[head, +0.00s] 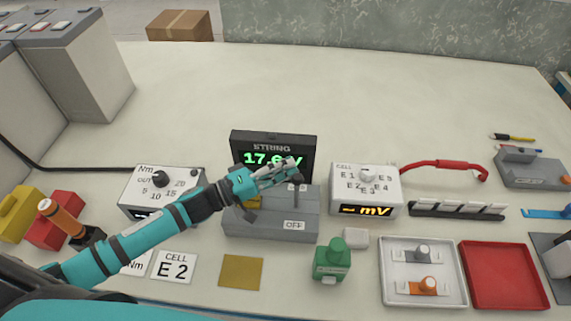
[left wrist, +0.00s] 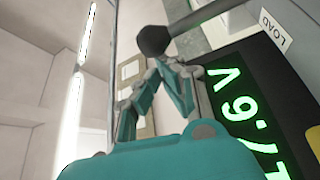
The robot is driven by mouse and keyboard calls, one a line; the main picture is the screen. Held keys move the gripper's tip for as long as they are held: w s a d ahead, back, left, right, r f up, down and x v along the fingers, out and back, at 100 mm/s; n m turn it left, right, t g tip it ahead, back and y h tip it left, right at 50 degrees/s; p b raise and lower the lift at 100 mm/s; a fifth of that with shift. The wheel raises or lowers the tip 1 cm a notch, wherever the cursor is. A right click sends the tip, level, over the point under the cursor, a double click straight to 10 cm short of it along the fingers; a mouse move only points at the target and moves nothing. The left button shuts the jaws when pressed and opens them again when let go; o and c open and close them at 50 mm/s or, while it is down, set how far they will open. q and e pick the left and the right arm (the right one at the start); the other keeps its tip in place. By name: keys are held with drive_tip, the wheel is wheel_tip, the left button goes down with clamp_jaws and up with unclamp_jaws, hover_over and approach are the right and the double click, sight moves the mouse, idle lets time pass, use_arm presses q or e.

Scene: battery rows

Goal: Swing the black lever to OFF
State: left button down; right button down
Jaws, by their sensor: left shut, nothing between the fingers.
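The grey switch box (head: 270,224) stands mid-table, with an OFF label (head: 294,225) on its front. In the left wrist view a black lever knob (left wrist: 153,40) on a rod sits right at my fingertips; I cannot tell if they touch. In the head view my arm and gripper hide much of the lever. My left gripper (head: 294,164) is shut and empty above the box, in front of the display; it also shows in the left wrist view (left wrist: 165,68). My right gripper is not in view.
The STRING display (head: 274,137) stands behind the box, its green digits partly covered. A CELL selector box (head: 366,186) is to the right and an Nm dial box (head: 160,187) to the left. The table behind is clear.

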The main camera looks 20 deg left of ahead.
use_arm(q)
drive_tip(key=s+d+m+h+b, duration=0.1)
drive_tip(key=s+m+h+b, duration=0.3)
drive_tip(key=s+m, duration=0.3)
drive_tip(key=shift+s+d+f+m+g+b, duration=0.25)
drive_tip(key=shift+s+f+m+g+b, duration=0.15)
drive_tip(key=shift+m, duration=0.3)
drive_tip(key=shift+w+h, duration=0.1)
drive_tip(key=shift+h, duration=0.2)
drive_tip(key=shift+f, duration=0.1)
